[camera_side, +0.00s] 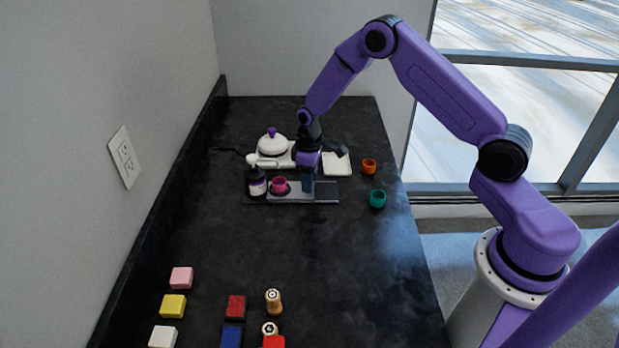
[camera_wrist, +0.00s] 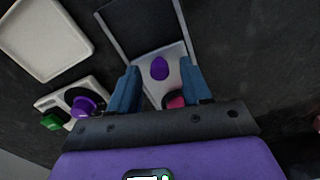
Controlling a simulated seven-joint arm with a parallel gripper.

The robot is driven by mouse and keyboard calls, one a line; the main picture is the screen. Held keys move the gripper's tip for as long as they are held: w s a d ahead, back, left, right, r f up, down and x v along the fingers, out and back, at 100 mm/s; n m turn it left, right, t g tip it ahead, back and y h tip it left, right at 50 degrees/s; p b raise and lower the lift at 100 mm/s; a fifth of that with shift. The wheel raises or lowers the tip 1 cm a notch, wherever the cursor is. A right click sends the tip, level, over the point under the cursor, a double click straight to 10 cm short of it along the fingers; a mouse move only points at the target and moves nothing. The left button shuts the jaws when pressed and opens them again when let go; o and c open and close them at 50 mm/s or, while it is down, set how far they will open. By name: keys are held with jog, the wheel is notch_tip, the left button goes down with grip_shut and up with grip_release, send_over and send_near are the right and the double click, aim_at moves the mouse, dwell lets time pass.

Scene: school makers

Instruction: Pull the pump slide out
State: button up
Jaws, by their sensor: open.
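In the side view my gripper (camera_side: 308,190) points down over the slide and hides the knob.
A white tray (camera_side: 338,168) lies behind right. Orange (camera_side: 369,166) and teal (camera_side: 377,199) cups stand to the right. Coloured blocks (camera_side: 236,306) and stamps lie in front. The counter between is clear.

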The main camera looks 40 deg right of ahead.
jog(key=shift+f, duration=0.1)
grip_shut()
jog(key=s+d, duration=0.7)
jog(key=shift+s+d, duration=0.25)
jog(key=shift+d, duration=0.05)
grip_release()
jog(key=shift+s, duration=0.1)
notch_tip(320, 180, up, 18)
jog(key=shift+f, duration=0.25)
dwell(0.4)
